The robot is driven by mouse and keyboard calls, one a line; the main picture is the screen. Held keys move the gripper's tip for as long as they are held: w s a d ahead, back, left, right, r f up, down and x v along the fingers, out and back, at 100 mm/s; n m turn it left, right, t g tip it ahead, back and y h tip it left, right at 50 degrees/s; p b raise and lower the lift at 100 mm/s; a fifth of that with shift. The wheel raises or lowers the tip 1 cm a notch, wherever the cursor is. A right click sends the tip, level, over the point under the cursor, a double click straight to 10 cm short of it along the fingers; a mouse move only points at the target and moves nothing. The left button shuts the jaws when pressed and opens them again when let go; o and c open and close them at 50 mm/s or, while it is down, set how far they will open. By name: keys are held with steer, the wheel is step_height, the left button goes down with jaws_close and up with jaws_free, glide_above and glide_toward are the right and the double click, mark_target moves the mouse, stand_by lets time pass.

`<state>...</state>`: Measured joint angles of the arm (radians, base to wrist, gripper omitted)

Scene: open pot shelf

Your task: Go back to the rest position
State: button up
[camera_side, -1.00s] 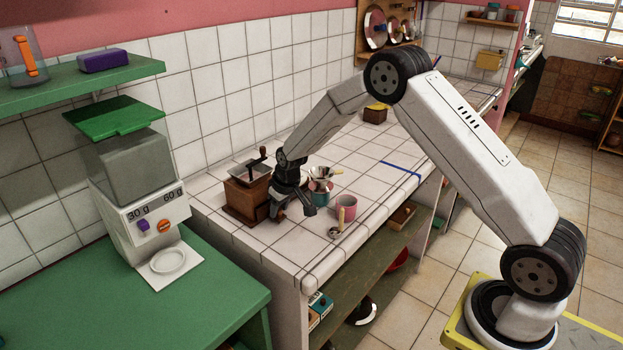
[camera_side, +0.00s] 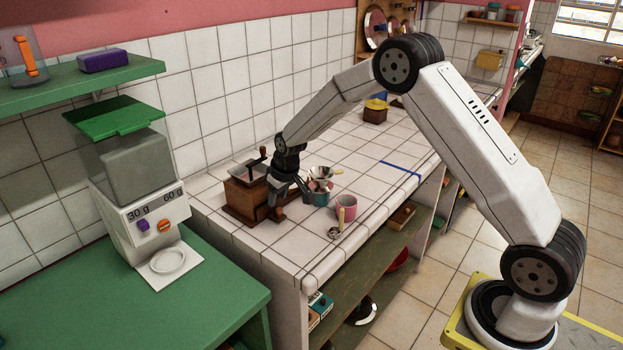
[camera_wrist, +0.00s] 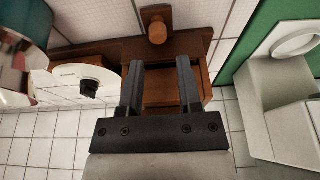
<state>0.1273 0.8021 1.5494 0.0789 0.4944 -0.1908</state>
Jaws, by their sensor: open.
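My gripper (camera_side: 288,196) is above the white tiled counter (camera_side: 290,258), close in front of the wooden coffee grinder (camera_side: 243,200). In the wrist view the two black fingers of my gripper (camera_wrist: 159,80) are spread apart with nothing held between them. The grinder's wooden body and a round wooden knob (camera_wrist: 157,32) show beyond the fingertips. Whether the fingers touch the grinder cannot be told.
Right of my gripper stand a teal cup (camera_side: 321,198) with a metal funnel-like piece (camera_side: 320,172) above it, and a pink mug (camera_side: 347,206). A white dispenser (camera_side: 150,215) stands on the green table (camera_side: 215,300) at left. The counter's far part is mostly clear.

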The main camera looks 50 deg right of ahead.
steer(key=shift+s+a+r, duration=0.2)
steer(key=shift+s+r, duration=0.15)
steer(key=shift+s, duration=0.1)
steer(key=s+a+r, duration=0.2)
steer(key=s, duration=0.7)
steer(key=s+a+r, duration=0.1)
steer(key=s+a, duration=0.1)
steer(key=s, duration=0.7)
steer(key=s+a+r, duration=0.2)
steer(key=s, duration=0.7)
steer(key=shift+r+g, duration=0.35)
steer(key=shift+g, duration=0.05)
steer(key=shift+w, duration=0.15)
jaws_close()
steer(key=w+d+f, duration=0.2)
steer(key=w+d, duration=0.1)
steer(key=w, duration=0.8)
steer(key=w+d+f+t, duration=0.1)
steer(key=w+d+f, duration=0.2)
steer(key=w, duration=0.8)
steer(key=shift+d, duration=0.2)
steer(key=shift+w+f, duration=0.15)
steer(key=shift+f, duration=0.05)
